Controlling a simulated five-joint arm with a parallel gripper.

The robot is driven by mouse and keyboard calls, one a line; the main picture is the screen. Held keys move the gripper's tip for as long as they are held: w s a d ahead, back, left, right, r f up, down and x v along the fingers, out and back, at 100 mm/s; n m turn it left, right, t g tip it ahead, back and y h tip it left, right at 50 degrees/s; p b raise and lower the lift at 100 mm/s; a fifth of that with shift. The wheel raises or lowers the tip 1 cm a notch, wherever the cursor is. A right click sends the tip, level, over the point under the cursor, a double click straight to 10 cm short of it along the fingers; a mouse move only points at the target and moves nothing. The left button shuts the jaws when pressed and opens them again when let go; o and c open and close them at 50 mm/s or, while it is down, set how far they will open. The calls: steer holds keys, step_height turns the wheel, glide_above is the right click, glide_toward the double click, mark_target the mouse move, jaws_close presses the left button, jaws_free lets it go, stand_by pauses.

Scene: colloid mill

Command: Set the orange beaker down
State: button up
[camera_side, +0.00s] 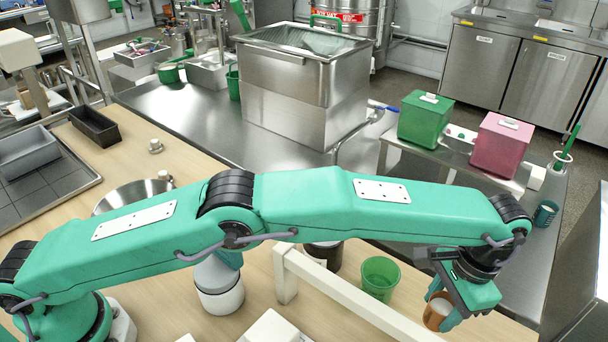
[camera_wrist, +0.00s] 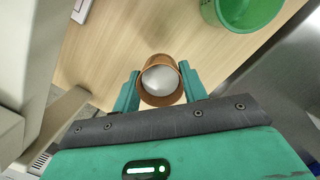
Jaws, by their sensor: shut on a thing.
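The orange beaker (camera_wrist: 159,81) is between the two fingers of my gripper (camera_wrist: 159,88) in the wrist view, and both fingers touch its sides. A pale, whitish surface shows inside it. In the side view the orange beaker (camera_side: 436,311) is held upright or nearly so by my gripper (camera_side: 440,308) at the lower right, close to the wooden table's right edge. I cannot tell whether its base touches the table. My gripper is shut on it.
A green beaker (camera_side: 380,278) stands left of the orange one; it also shows in the wrist view (camera_wrist: 243,12). A cream rail (camera_side: 345,292) runs close by on the left. Bare wooden tabletop (camera_wrist: 115,45) lies beyond the orange beaker. A steel surface (camera_side: 510,270) borders the table.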

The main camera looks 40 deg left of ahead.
mark_target(434, 321)
steer(key=shift+f, duration=0.15)
steer(key=shift+f, duration=2.4)
steer(key=shift+f, duration=0.1)
steer(key=o, duration=1)
steer(key=shift+c, duration=0.2)
steer(key=shift+w+d+r, duration=0.15)
steer(key=shift+r, duration=1.15)
steer(key=shift+w+d+r, duration=0.1)
steer(key=shift+r, duration=1.15)
steer(key=shift+w+d+r, duration=0.15)
steer(key=shift+r, duration=1.15)
